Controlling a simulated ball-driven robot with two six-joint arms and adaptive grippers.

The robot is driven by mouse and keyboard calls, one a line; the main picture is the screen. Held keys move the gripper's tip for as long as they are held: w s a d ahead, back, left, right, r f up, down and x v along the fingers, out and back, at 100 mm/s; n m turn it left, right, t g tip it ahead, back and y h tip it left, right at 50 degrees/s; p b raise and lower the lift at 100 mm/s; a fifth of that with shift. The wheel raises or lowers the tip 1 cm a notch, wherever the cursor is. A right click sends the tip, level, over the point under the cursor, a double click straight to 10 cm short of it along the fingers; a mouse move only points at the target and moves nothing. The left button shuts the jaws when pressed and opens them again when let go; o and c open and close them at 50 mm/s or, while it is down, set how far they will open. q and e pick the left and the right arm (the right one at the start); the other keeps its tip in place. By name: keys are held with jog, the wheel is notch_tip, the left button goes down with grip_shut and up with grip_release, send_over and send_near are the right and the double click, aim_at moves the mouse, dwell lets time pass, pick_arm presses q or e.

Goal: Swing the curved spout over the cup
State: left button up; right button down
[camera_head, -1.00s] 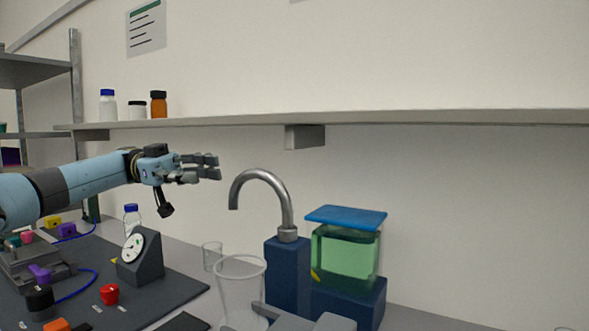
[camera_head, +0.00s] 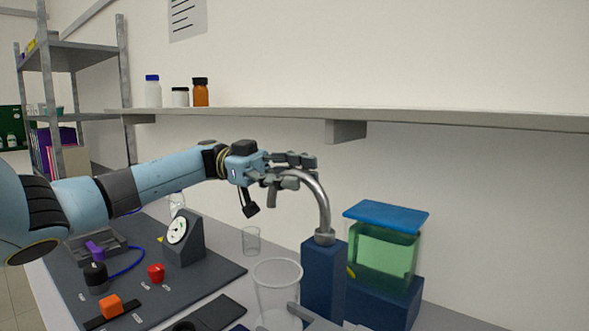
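The curved metal spout (camera_head: 321,203) rises from a dark blue block (camera_head: 323,278) and arches to the left. Its tip hangs down near the fingers of my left gripper (camera_head: 288,170). This gripper overlaps the top of the arch, its fingers apart above and below. Part of the bend is hidden behind them, and I cannot tell whether they touch it. My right gripper is not visible.
A green-filled tank with a blue lid (camera_head: 386,214) stands right of the spout. A dial gauge (camera_head: 184,240), a red knob (camera_head: 156,273) and an orange block (camera_head: 111,306) sit on the dark mat (camera_head: 205,285). A wall shelf (camera_head: 346,131) runs above the spout.

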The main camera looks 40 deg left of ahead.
pick_arm(q)
grip_shut()
jog(key=shift+r, duration=0.1)
dwell(0.5)
